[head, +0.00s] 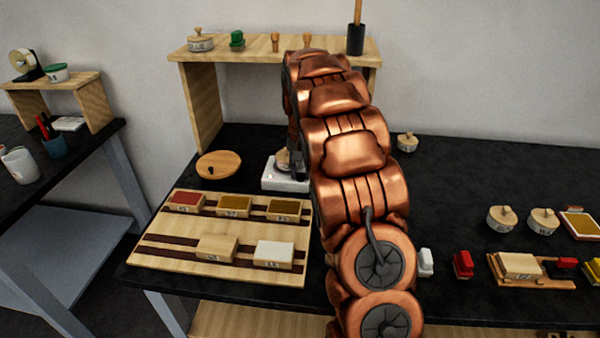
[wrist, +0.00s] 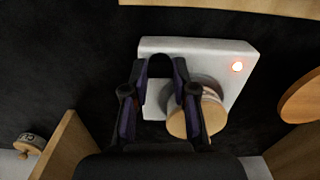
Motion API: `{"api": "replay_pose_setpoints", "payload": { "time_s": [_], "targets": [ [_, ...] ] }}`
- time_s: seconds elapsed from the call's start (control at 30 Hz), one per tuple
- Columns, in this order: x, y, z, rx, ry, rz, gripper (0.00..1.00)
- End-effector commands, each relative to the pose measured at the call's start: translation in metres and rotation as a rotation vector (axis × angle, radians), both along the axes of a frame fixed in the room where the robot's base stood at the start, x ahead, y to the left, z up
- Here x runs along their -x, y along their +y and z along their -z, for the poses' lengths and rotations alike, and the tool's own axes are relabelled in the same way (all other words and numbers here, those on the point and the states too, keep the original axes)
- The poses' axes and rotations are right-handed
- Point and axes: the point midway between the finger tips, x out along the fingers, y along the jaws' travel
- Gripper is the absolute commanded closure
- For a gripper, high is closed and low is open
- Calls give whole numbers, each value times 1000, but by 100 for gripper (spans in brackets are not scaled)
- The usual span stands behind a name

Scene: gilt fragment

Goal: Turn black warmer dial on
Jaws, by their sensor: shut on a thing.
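The white warmer (head: 285,181) sits on the black counter, partly behind my arm. In the wrist view the warmer (wrist: 210,52) shows a small glowing orange-red light at one corner. A round pot with a pale wooden lid (wrist: 212,115) stands on it, partly covered by a finger. My gripper (wrist: 160,78) is down at the warmer beside the pot, with its fingers on either side of a small space. A dark rounded shape, likely the black dial (wrist: 181,68), shows by the right fingertip; the dial's mark and angle cannot be made out.
A wooden tray (head: 165,235) with several small labelled boxes is in front. A wooden shelf (head: 205,110) stands behind. Several small pots and blocks are to the right of my arm.

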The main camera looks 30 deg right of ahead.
Motion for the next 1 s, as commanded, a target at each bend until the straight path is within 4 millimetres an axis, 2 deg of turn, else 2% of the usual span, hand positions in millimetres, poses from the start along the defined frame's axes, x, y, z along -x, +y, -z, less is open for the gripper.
{"api": "replay_pose_setpoints", "payload": {
  "time_s": [0.3, 0.73, 0.77, 1.0],
  "targets": [
    [0, 0, 0, 0, 0, 79, 100],
    [0, 0, -1, 0, -1, 87, 100],
    [0, 0, -1, 0, -1, 87, 71],
    [0, 0, -1, 0, -1, 86, 48]
  ]
}}
